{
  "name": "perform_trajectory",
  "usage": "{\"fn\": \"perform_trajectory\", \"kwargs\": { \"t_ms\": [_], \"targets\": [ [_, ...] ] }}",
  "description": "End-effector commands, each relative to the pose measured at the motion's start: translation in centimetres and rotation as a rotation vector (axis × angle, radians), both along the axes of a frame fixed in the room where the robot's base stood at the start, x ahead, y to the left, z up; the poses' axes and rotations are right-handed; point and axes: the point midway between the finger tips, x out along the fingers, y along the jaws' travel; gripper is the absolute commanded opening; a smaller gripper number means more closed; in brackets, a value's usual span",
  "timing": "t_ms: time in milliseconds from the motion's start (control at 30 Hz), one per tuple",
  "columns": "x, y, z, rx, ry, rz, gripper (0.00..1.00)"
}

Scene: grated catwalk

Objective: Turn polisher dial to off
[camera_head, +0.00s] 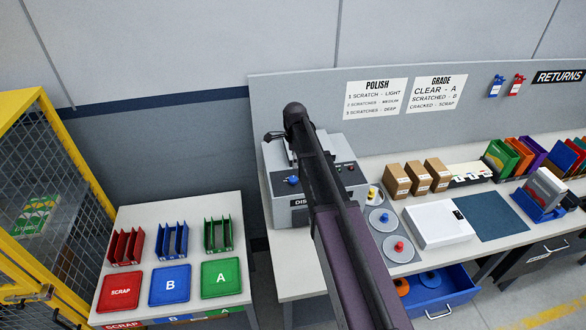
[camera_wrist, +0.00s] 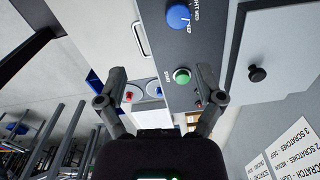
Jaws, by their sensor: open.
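The polisher (camera_head: 278,203) is a grey machine on the bench, partly hidden behind my arm. Its blue dial (camera_head: 293,180) shows left of my arm. In the wrist view the blue dial (camera_wrist: 178,16) is at the top edge, with partly readable setting labels beside it. Its exact setting cannot be read. A green button (camera_wrist: 181,76) sits on the same grey panel, closer to the fingers. My gripper (camera_wrist: 161,73) is open and empty, fingers spread, with the dial beyond the fingertips. In the head view the arm hides most of the gripper.
A black knob (camera_wrist: 256,73) is right of the panel in the wrist view. On the bench stand polishing discs (camera_head: 397,248), a white box (camera_head: 437,224) and brown boxes (camera_head: 397,180). A blue drawer (camera_head: 440,298) is open. A side table (camera_head: 190,208) holds trays. A yellow-framed cage (camera_head: 70,140) stands left.

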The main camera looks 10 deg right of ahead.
Motion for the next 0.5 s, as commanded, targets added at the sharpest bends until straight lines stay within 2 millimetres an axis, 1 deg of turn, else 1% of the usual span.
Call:
{"fn": "perform_trajectory", "kwargs": {
  "t_ms": [33,200,500],
  "targets": [
    [1.2,0.0,1.2,0.000,0.000,-0.046,0.86],
    [2.5,0.0,2.0,0.000,0.000,-0.158,0.86],
    [2.7,-0.1,2.0,0.000,0.000,-0.190,0.86]
  ]
}}
